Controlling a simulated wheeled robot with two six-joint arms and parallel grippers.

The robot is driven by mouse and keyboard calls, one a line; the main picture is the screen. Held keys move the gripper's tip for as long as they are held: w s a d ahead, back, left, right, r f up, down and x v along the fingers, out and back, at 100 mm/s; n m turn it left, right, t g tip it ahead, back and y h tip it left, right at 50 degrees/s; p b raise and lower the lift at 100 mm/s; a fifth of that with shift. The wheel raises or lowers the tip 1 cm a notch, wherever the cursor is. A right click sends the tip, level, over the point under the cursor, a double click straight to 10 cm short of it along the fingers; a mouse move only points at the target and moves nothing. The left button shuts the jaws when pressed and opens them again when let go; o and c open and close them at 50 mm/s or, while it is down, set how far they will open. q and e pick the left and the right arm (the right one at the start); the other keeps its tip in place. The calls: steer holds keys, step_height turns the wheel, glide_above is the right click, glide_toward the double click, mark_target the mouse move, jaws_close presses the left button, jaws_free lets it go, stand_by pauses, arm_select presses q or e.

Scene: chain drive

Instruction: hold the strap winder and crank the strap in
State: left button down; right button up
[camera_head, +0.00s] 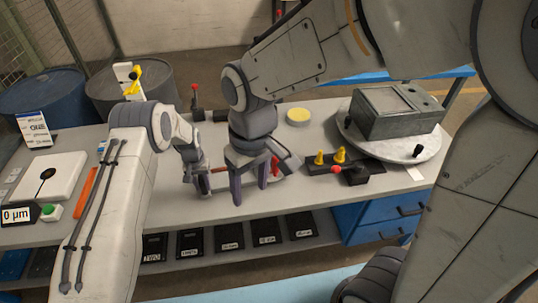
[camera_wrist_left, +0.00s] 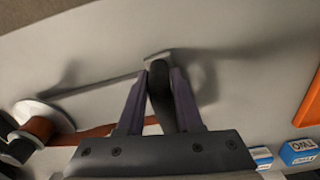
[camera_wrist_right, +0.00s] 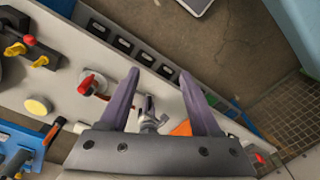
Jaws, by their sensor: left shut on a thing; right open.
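The strap winder lies on the bench, partly hidden behind my right gripper in the head view. Its red crank knob (camera_head: 275,166) shows just right of that gripper, and the knob (camera_wrist_right: 85,88) sits on a pale disc in the right wrist view. In the left wrist view a pale spool (camera_wrist_left: 38,112) carries a brown-orange strap (camera_wrist_left: 95,132). My left gripper (camera_head: 204,191) is shut on the winder's dark handle (camera_wrist_left: 160,92), left of the spool in the head view. My right gripper (camera_head: 250,194) is open and empty above the bench, beside the red knob.
A grey box (camera_head: 395,112) stands on a round plate (camera_head: 429,145) at the right. A black block with yellow and red knobs (camera_head: 340,156) is close right of the winder. An orange tool (camera_head: 86,192) and gauge (camera_head: 17,215) lie left. The bench's front strip is clear.

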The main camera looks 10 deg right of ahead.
steer(key=w+d+f+m, duration=0.2)
steer(key=w+f, duration=0.1)
steer(key=w, duration=1)
steer(key=m, duration=0.1)
glide_toward(276, 161)
steer(key=shift+w+a+r+h, duration=0.2)
steer(key=shift+w+a+h, duration=0.2)
steer(key=shift+w, duration=0.25)
steer(key=shift+w+d+f, duration=0.1)
steer(key=shift+d+f, duration=0.1)
steer(key=shift+f, duration=0.1)
step_height(276, 161, down, 11)
steer(key=shift+f, duration=0.25)
jaws_close()
